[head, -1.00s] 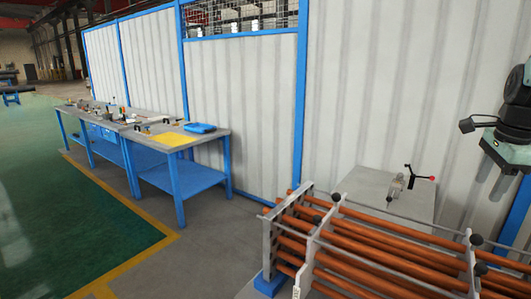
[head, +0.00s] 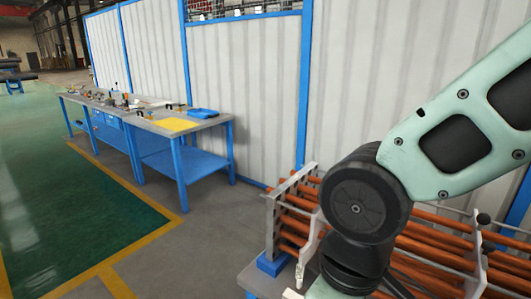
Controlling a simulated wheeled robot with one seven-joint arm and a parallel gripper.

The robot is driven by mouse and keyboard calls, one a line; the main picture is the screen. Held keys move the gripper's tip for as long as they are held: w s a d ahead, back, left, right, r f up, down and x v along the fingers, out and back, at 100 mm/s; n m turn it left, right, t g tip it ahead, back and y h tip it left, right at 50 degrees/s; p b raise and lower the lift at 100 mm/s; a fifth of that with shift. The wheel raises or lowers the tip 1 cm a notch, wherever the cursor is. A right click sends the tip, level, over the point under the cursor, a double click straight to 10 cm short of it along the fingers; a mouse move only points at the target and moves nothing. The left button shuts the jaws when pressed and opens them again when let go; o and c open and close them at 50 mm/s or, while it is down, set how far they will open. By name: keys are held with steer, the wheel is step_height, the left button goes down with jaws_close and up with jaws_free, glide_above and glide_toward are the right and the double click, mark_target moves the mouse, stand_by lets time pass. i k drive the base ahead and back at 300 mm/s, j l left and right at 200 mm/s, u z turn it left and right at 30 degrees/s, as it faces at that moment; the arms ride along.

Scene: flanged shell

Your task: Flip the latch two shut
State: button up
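The tube bundle with copper-coloured tubes (head: 437,242) and grey end plates stands at the lower right in the head view. A grey end plate (head: 272,228) shows at its left. My arm crosses in front of the bundle and hides its middle. A small pale fitting (head: 299,275) sits low by the second plate; I cannot tell if it is a latch. The small clamp-like device with a red-tipped handle, seen earlier behind the bundle, is hidden behind my arm. I cannot identify latch two. My gripper is out of the frame.
A blue-legged workbench (head: 205,124) with a blue tray (head: 203,113) and a yellow sheet (head: 178,124) stands at the left by the corrugated wall (head: 245,90). The green floor (head: 70,215) at the left is clear. Black knobs (head: 484,218) stick out at the bundle's right.

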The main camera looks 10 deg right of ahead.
mark_target(487, 247)
steer(key=k+z, duration=0.15)
steer(key=z, duration=1)
steer(key=i+j+z, duration=0.1)
steer(key=i+j, duration=0.1)
steer(key=i, duration=0.1)
